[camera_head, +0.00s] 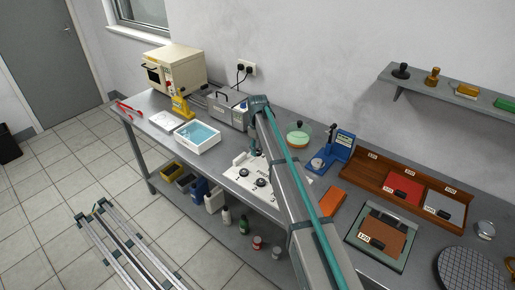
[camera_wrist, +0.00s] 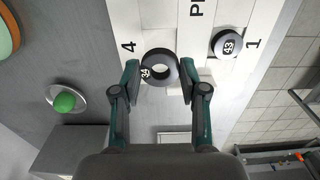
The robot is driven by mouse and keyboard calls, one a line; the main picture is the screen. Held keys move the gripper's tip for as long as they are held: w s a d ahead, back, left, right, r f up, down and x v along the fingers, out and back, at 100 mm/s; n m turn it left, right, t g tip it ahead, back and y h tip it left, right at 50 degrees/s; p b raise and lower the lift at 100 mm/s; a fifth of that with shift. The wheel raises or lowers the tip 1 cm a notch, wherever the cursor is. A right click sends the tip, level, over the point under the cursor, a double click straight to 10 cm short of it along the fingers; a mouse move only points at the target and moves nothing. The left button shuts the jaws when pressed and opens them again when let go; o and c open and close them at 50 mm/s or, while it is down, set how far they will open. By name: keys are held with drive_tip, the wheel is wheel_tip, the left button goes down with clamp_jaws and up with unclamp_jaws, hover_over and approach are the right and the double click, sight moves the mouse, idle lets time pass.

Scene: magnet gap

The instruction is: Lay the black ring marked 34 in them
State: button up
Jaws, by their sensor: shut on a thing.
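The black ring marked 34 (camera_wrist: 164,56) is between the two fingertips of my gripper (camera_wrist: 160,80) in the wrist view, and my gripper is shut on it. Its hole and white number face the camera. Another black round piece, marked 43 (camera_wrist: 226,43), lies to the right on the white board (camera_wrist: 262,12), apart from my gripper. The board carries printed numbers 4 and 1 and part of a word. In the head view the white board (camera_head: 238,181) lies on the bench with small dark round pieces on it. My arm hides part of it.
In the wrist view a green ball (camera_wrist: 64,102) sits in a round dish to the left. In the head view a blue-lined white tray (camera_head: 198,136), a blue stand (camera_head: 339,146), an orange block (camera_head: 331,200) and a wooden tray (camera_head: 376,175) stand around the board.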

sight(257, 162)
drive_tip(key=shift+f+b, duration=0.9)
drive_tip(key=shift+f, duration=1.55)
drive_tip(key=shift+f, duration=0.2)
drive_tip(key=o, duration=1.1)
drive_tip(key=c, duration=0.5)
drive_tip(key=shift+r, duration=0.1)
drive_tip(key=shift+r+p, duration=0.85)
drive_tip(key=shift+r, duration=1.35)
